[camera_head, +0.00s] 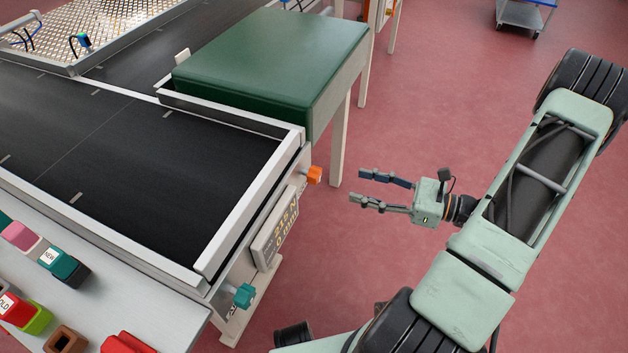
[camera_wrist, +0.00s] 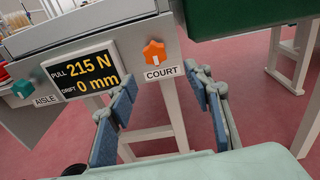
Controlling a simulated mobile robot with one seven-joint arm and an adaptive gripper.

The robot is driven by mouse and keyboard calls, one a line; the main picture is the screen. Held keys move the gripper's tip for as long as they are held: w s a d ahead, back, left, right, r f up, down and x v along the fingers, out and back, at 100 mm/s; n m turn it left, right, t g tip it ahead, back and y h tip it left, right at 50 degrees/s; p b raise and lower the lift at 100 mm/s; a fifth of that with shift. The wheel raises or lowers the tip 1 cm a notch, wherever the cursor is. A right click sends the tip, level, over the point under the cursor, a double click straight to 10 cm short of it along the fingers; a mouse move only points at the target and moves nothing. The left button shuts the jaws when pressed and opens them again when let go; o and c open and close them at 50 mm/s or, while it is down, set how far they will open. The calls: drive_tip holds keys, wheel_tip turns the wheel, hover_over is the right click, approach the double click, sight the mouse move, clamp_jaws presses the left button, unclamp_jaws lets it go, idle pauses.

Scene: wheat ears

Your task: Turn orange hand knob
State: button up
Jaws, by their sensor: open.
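The orange hand knob (camera_head: 314,175) sticks out from the end of the conveyor frame, just below its far corner. In the wrist view the orange knob (camera_wrist: 155,53) is star-shaped and sits above a white label reading COURT (camera_wrist: 163,73). My gripper (camera_head: 362,185) is open and empty, to the right of the knob and apart from it, with its fingers pointing toward the conveyor end. In the wrist view my gripper's fingers (camera_wrist: 160,100) are spread, and the knob shows above and between them.
A teal knob (camera_head: 244,295) labelled AISLE (camera_wrist: 45,100) sits at the near corner. A display (camera_head: 275,230) between the knobs reads 215 N and 0 mm. A green-topped table (camera_head: 275,55) stands behind the orange knob. Red floor (camera_head: 420,130) is clear around my gripper.

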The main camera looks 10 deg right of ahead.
sight(319, 176)
drive_tip(key=shift+t+y, duration=0.3)
drive_tip(key=shift+t, duration=0.1)
drive_tip(key=x, duration=0.3)
drive_tip(key=b+x, duration=0.1)
drive_tip(key=x, duration=0.3)
drive_tip(key=s+b+x, duration=0.1)
drive_tip(key=x, duration=0.2)
drive_tip(key=shift+w+a, duration=0.3)
drive_tip(key=shift+a, duration=0.35)
drive_tip(key=shift+c, duration=0.2)
drive_tip(key=c, duration=1.1)
drive_tip(key=shift+r+m+p, duration=0.2)
drive_tip(key=shift+m+p, duration=0.35)
drive_tip(key=shift+m, duration=0.05)
drive_tip(key=shift+f+m, duration=0.2)
drive_tip(key=shift+m, duration=0.1)
